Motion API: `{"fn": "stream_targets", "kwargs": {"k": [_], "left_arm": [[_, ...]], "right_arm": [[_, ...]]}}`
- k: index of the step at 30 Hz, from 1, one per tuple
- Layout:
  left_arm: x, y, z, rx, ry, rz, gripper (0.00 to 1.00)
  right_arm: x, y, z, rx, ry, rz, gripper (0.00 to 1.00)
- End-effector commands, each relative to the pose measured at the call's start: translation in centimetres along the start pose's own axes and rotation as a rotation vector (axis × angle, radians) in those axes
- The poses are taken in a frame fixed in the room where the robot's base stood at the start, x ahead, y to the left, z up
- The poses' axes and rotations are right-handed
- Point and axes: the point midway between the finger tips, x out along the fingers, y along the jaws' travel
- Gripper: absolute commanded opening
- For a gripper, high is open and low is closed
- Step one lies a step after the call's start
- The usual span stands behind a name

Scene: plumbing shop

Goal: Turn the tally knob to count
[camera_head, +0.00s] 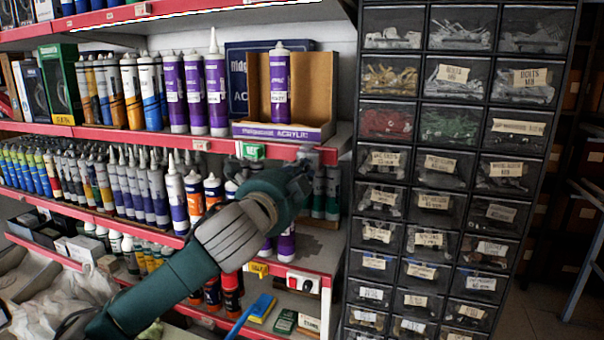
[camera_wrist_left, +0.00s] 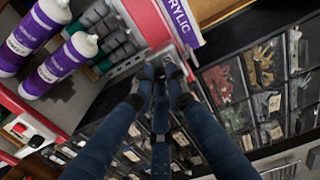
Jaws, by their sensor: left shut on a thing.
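My left gripper (camera_head: 305,158) reaches from the lower left to the front edge of the upper shelf. Its fingertips are largely hidden behind my wrist in the head view. In the left wrist view my left gripper (camera_wrist_left: 163,78) has its dark blue fingers closed together on a small grey piece, which appears to be the tally knob (camera_wrist_left: 174,56). This piece sits at the shelf's edge, just below the purple-lettered box. Its markings are too small to read, and the fingers cover part of it. My right gripper is not in view.
Above the gripper, a purple cartridge (camera_head: 280,75) stands in an open cardboard display box (camera_head: 318,85). More cartridges (camera_head: 194,95) line the red-edged shelf (camera_head: 110,132). A black drawer cabinet (camera_head: 450,180) with labelled bins stands close on the right.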

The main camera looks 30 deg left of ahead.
Motion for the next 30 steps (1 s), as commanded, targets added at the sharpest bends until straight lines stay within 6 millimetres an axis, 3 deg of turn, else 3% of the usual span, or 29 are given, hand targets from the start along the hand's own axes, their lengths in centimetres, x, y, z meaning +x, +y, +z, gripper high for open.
{"fn": "stream_targets", "kwargs": {"k": [8, 9, 12, 25, 30], "left_arm": [[0.01, -0.37, 0.26, -0.001, -0.006, -0.008, 0.0], [0.01, -0.36, 0.25, -0.001, -0.006, -0.008, 0.17], [0.01, -0.3, 0.21, 0.0, -0.005, -0.006, 0.32], [0.0, -0.05, 0.04, 0.009, -0.001, -0.001, 0.32], [-0.01, -0.12, 0.08, 0.139, -0.002, 0.0, 0.32]], "right_arm": [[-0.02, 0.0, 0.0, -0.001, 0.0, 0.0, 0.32], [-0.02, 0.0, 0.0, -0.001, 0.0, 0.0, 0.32], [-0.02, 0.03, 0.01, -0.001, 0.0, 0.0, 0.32], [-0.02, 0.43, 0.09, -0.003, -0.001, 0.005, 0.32], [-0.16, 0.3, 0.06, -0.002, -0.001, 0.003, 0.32]]}}
